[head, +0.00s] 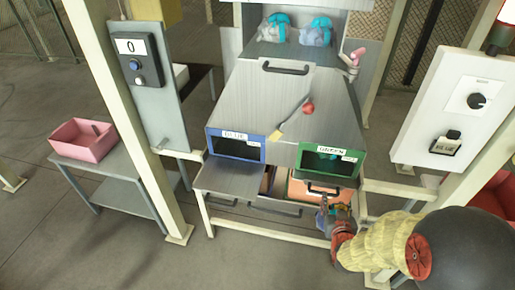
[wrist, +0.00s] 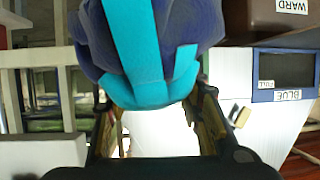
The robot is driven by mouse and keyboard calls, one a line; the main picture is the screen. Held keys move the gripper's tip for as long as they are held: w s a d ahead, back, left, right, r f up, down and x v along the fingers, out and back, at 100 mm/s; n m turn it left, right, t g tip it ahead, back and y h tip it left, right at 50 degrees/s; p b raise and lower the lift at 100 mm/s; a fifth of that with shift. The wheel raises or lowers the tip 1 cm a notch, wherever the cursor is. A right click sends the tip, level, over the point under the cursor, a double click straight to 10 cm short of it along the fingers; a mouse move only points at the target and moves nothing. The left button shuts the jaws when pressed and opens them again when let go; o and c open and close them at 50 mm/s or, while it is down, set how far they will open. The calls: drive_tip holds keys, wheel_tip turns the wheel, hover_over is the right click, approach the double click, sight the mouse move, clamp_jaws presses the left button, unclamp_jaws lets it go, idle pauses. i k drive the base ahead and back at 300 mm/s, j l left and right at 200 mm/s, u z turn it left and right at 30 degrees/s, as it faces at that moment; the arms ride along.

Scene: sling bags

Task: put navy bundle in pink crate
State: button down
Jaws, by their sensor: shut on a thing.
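A navy bundle with a bright teal strap (wrist: 150,45) fills the top middle of the wrist view. My gripper (wrist: 154,98) is shut on it, with one finger on each side. In the head view my gripper (head: 326,208) is at the lower right, in front of the drawers below the green-framed opening. The bundle is small and mostly hidden there. The pink crate (head: 70,150) stands far to the left on a grey side table, well apart from my gripper. Something dark shows inside the crate, too small to tell.
A metal sorting stand has a blue-framed opening (head: 235,146) and a green-framed opening (head: 328,160). Clear bags with teal tops (head: 275,27) lie on its upper shelf. A post with a control box (head: 148,70) stands between the stand and the side table (head: 115,190).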

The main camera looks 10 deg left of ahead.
sight(82, 145)
drive_tip(key=u, duration=1.5)
drive_tip(key=i+j+u, duration=0.3)
drive_tip(key=i+u, duration=0.15)
drive_tip(key=i+j+u, duration=0.1)
drive_tip(key=i+u, duration=0.35)
drive_tip(key=i, duration=1.8)
drive_tip(key=i+l+z, duration=0.1)
drive_tip(key=i+z, duration=0.2)
drive_tip(key=z, duration=0.2)
drive_tip(key=i+z, duration=0.3)
drive_tip(key=z, duration=0.15)
drive_tip(key=i+j+z, duration=0.15)
drive_tip(key=z, duration=0.35)
drive_tip(key=i+j+z, duration=0.3)
drive_tip(key=z, duration=0.15)
